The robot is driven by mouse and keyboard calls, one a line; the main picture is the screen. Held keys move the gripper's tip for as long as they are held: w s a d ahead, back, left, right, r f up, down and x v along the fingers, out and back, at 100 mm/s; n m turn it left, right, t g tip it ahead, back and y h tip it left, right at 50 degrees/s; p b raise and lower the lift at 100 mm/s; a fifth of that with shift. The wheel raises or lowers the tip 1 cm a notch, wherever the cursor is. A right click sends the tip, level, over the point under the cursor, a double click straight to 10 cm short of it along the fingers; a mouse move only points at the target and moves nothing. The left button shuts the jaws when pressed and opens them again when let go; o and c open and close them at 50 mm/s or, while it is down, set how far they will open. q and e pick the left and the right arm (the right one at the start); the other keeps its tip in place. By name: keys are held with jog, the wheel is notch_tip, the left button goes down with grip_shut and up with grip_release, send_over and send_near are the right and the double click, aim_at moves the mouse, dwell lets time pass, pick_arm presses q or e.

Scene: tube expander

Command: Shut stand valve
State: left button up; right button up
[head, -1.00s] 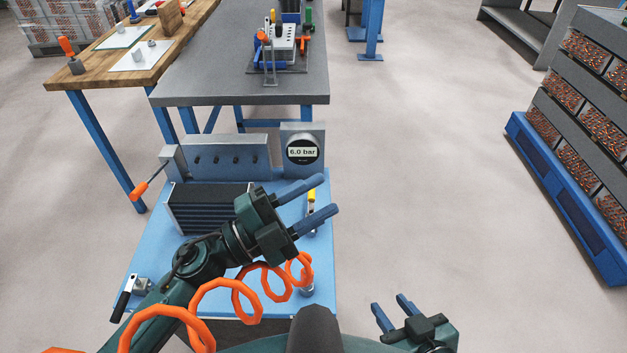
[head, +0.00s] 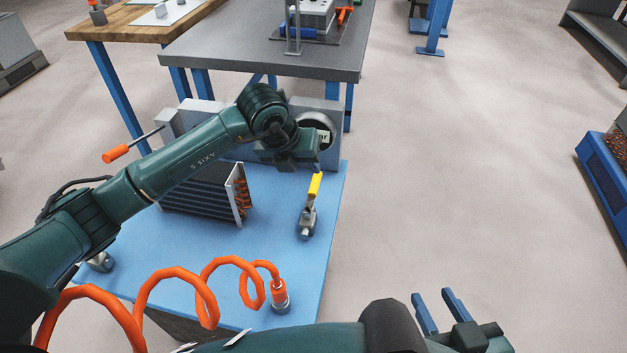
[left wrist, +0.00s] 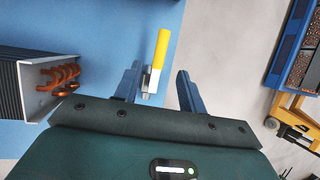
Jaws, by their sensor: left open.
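A valve with a silver body (head: 307,218) and a yellow lever (head: 315,185) stands near the right edge of the blue stand top (head: 250,215). The lever points away from me, toward the back of the stand. My left gripper (head: 305,164) is above the stand, just behind the lever, its fingers largely hidden in the head view. In the left wrist view, it is open (left wrist: 160,72), and the yellow lever (left wrist: 161,48) shows between and beyond its two blue fingers; contact cannot be told. My right gripper (head: 432,297) is open and empty at the bottom right.
A finned cooler (head: 205,195) with copper bends sits left of the valve. A coiled orange hose (head: 215,275) runs along the front. The gauge box (head: 318,125), partly hidden, is behind my left arm. A grey table (head: 240,50) stands behind.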

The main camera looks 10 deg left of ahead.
aim_at(314, 182)
pick_arm(q)
jog(key=b+x, duration=0.1)
jog(key=x, duration=0.7)
jog(key=shift+w+d+f, duration=0.1)
jog(key=shift+f, duration=0.05)
pick_arm(e)
jog(key=shift+w+a+f+n+g, duration=0.1)
jog(key=shift+a+f+n+g, duration=0.05)
jog(key=shift+f, duration=0.4)
jog(key=shift+w+a+f+n+g, duration=0.1)
jog(key=shift+a+f+n+g, duration=0.05)
jog(key=shift+f, duration=0.35)
pick_arm(q)
grip_shut()
